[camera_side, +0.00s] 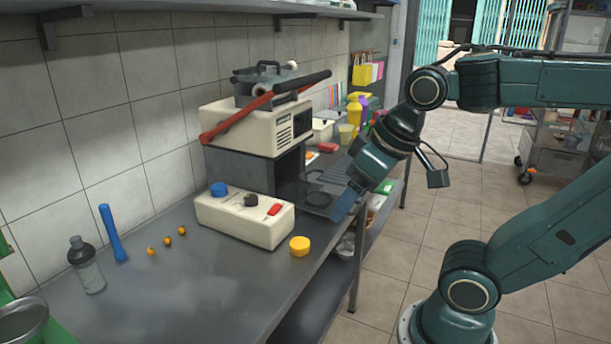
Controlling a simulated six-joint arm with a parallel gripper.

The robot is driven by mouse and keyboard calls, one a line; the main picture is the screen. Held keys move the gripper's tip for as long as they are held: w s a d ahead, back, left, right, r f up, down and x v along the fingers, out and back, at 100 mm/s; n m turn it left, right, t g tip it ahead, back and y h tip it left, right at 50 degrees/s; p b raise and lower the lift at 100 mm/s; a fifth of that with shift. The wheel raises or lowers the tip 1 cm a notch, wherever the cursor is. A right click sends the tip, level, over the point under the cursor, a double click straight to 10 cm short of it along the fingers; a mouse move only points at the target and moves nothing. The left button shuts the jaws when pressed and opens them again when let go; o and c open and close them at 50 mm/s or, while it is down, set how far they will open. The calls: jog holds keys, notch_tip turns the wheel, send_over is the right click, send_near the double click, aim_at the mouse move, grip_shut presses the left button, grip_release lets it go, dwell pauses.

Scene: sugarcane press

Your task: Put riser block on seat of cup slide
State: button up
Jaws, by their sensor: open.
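My gripper (345,206) points down and left over the bench's right edge, right of the cream box. Its blue end is small in view; the jaws are open, and the space between them is not clear. A dark tray-like part (318,198) under the press, just left of my gripper, looks like the cup slide; its seat is hard to make out. No part is clearly recognisable as the riser block.
The cream box (245,222) with blue, black and red knobs stands before the press (258,128), which has a red lever. The bench front is clear.

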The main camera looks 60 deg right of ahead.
jog(key=shift+s+a+f+n, duration=0.15)
jog(key=shift+s+a+n, duration=0.05)
jog(key=shift+s, duration=0.3)
jog(key=shift+s+a+f+n, duration=0.1)
jog(key=shift+s+a+n, duration=0.1)
jog(key=shift+s, duration=0.3)
jog(key=shift+o, duration=0.4)
jog(key=shift+w+d, duration=0.1)
jog(key=shift+w, duration=0.05)
jog(key=w+d+f+n+g, duration=0.1)
jog(key=w+d+n+g, duration=0.1)
jog(key=w+d+n, duration=0.45)
jog(key=w+d+f+n+g, duration=0.1)
jog(key=w+d+f+n, duration=0.15)
jog(key=w, duration=0.65)
jog(key=w+d+f+n+g, duration=0.1)
jog(key=w+d+f+n, duration=0.3)
jog(key=d+f, duration=0.2)
jog(key=w+d+f+n+g+y, duration=0.1)
jog(key=w+d+f+n, duration=0.3)
jog(key=d+f, duration=0.3)
jog(key=shift+d+f+n+y, duration=0.3)
jog(key=shift+d+n, duration=0.2)
